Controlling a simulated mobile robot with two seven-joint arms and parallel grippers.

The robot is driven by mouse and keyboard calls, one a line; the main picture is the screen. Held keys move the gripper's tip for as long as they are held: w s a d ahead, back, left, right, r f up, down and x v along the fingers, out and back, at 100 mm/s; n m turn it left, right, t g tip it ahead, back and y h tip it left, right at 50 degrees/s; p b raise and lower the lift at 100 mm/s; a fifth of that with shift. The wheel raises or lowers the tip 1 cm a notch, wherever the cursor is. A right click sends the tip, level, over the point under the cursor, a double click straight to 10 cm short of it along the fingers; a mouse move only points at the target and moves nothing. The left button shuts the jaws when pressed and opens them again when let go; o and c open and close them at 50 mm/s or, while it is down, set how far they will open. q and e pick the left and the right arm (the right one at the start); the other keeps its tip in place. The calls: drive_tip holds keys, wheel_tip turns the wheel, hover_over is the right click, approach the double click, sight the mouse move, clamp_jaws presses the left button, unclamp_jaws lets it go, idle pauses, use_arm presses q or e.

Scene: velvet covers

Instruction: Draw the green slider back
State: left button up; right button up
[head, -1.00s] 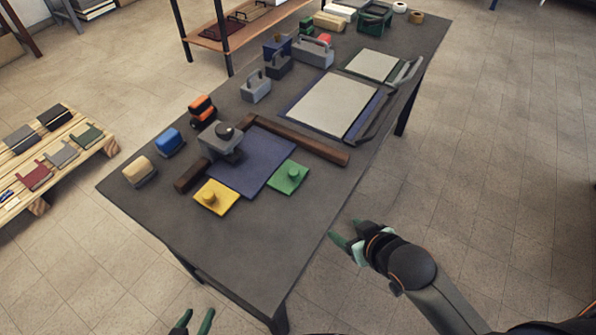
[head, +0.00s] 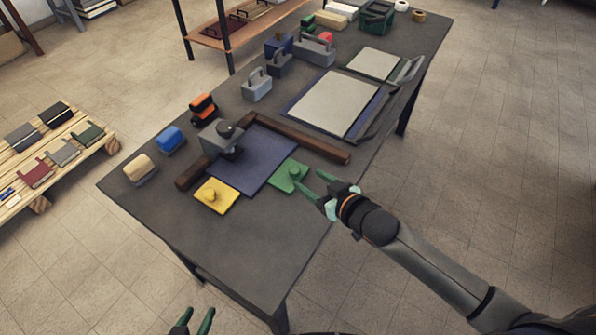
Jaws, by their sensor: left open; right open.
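The green slider (head: 284,174) is a flat green plate with a round knob (head: 294,172) on top. It lies on the dark table at the near right edge of the blue-purple panel (head: 258,150). My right gripper (head: 311,183) is open, its green fingers pointing left at the slider's right side, close to the knob. Whether a finger touches the knob or plate I cannot tell. My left gripper (head: 199,322) is open and empty at the bottom edge, in front of the table.
A yellow slider (head: 225,202) with a knob lies left of the green one. Brown bars (head: 312,145) and a grey block with a dark knob (head: 213,139) border the panel. Brushes and grey-handled blocks stand farther back. The table's near corner (head: 262,270) is bare.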

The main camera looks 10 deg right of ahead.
sight(295, 171)
drive_tip(key=shift+x, duration=3.2)
clamp_jaws()
